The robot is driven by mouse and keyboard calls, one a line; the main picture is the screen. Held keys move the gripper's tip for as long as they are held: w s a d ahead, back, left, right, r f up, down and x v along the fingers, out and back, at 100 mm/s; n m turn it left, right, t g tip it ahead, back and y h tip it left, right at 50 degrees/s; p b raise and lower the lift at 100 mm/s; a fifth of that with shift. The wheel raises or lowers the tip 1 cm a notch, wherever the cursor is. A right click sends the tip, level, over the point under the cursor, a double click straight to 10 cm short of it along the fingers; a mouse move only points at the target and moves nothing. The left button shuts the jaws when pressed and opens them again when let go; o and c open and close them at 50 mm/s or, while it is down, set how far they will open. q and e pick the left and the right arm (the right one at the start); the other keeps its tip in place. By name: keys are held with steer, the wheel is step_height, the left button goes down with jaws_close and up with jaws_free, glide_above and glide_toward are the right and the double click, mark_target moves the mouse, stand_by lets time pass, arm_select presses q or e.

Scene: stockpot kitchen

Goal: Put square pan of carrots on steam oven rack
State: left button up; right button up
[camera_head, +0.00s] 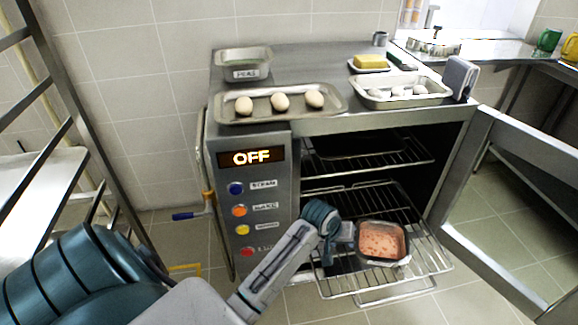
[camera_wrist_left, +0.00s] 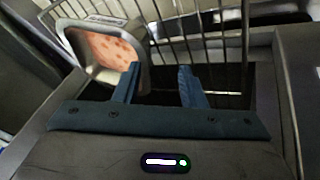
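The square pan of carrots (camera_head: 382,241), with a dark rim and pinkish-orange, speckled contents, sits on the pulled-out lower steam oven rack (camera_head: 425,262). It also shows at the upper left of the left wrist view (camera_wrist_left: 108,48). My left gripper (camera_head: 345,236) is just left of the pan, low over the rack. In the left wrist view its two fingers (camera_wrist_left: 158,86) stand apart with nothing between them; the left finger is close to the pan's edge, and I cannot tell whether they touch. My right gripper is not in view.
The oven door (camera_head: 520,215) stands open at right. An upper rack (camera_head: 375,155) is inside. On the oven top are an egg tray (camera_head: 235,115), a labelled pan (camera_head: 243,62), a second egg tray (camera_head: 375,103) and a butter dish (camera_head: 370,68). The display (camera_head: 251,158) reads OFF.

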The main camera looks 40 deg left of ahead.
arm_select(q)
steer(key=s+d+r+m, duration=0.1)
steer(key=s+m, duration=0.2)
steer(key=s, duration=1.1)
steer(key=s+r+m+t, duration=0.1)
steer(key=s+r+m, duration=0.1)
steer(key=s, duration=1.1)
steer(key=shift+s+d+r+m+y, duration=0.15)
steer(key=shift+s+d+m+y, duration=0.25)
steer(key=shift+m, duration=0.2)
